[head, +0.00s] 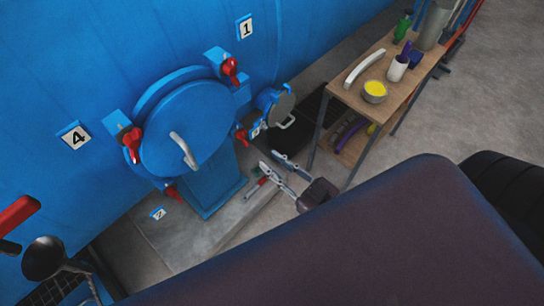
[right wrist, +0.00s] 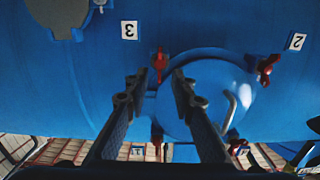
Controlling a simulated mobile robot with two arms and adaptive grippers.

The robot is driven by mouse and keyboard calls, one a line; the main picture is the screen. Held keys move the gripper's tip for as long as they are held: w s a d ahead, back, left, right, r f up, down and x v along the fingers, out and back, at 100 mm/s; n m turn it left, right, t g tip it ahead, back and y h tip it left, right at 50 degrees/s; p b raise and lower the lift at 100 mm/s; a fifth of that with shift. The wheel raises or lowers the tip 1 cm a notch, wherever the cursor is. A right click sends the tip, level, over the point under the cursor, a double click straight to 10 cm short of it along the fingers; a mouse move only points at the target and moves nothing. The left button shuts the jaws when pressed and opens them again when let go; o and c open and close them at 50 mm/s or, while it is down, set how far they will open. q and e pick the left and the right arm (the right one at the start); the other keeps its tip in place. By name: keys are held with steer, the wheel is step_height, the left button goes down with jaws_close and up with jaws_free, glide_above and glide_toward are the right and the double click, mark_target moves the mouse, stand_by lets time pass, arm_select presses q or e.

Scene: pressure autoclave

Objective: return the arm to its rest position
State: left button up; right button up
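My right gripper (head: 268,160) is in the middle of the head view, above the grey floor between the blue vessel and the wooden shelf. Its two fingers are apart, with nothing visible between them. The fingers overlap the hatch's left part in that view. My left gripper is not in view.
The blue vessel (head: 50,100) fills the left, with a large round door (head: 190,120) and a small side hatch (head: 282,107). The wooden shelf (head: 345,90) holds a yellow-filled bowl (head: 375,91) and a white cup (head: 397,69). Open floor (head: 500,100) lies at right.

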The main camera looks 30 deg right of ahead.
steer(key=s+d+f+m+g+h+b, duration=0.1)
steer(key=s+d+f+g+h, duration=0.2)
steer(key=f, duration=1.2)
steer(key=s+d+f+g+h+b, duration=0.1)
steer(key=s+d+f+g, duration=0.3)
steer(key=f, duration=1.2)
steer(key=s+a+f+g+h, duration=0.1)
steer(key=s+f+g, duration=0.3)
steer(key=s+f, duration=0.5)
steer(key=s+a+f+g+h+b, duration=0.1)
steer(key=s+f+g, duration=0.4)
steer(key=s+f, duration=0.4)
steer(key=s, duration=0.7)
